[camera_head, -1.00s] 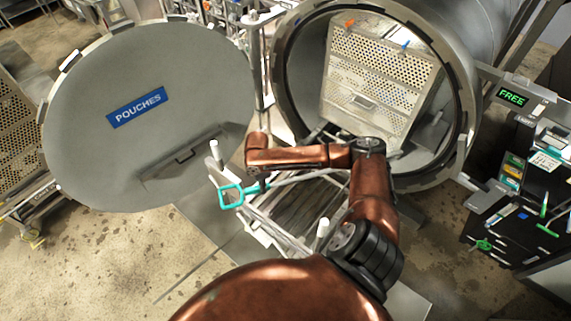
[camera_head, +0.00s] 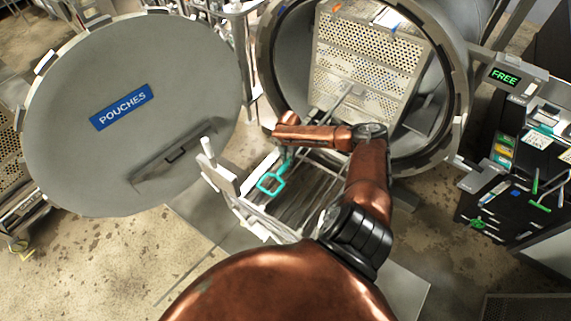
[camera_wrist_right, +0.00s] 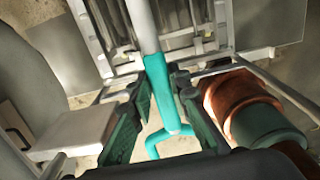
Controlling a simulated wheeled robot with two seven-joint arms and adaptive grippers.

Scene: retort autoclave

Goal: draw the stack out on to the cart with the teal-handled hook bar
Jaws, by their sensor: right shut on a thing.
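The stack of perforated metal trays (camera_head: 365,62) stands inside the open round retort. The hook bar's teal handle (camera_head: 271,184) hangs over the cart (camera_head: 226,182), whose rails lie in front of the retort mouth. My right gripper (camera_wrist_right: 158,98) is shut on the bar around its teal part (camera_wrist_right: 160,90). In the head view my copper forearm mostly hides this gripper. The bar's grey rod (camera_head: 338,103) points into the retort, its crosspiece end in front of the stack's lower face. I cannot tell whether it touches. My left gripper is out of view.
The round door (camera_head: 130,115), labelled POUCHES, stands swung open to the left of the cart. A green FREE display (camera_head: 505,77) and a dark tool panel (camera_head: 520,190) are at right. The retort's thick rim (camera_head: 268,75) surrounds the opening. Wet floor lies front left.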

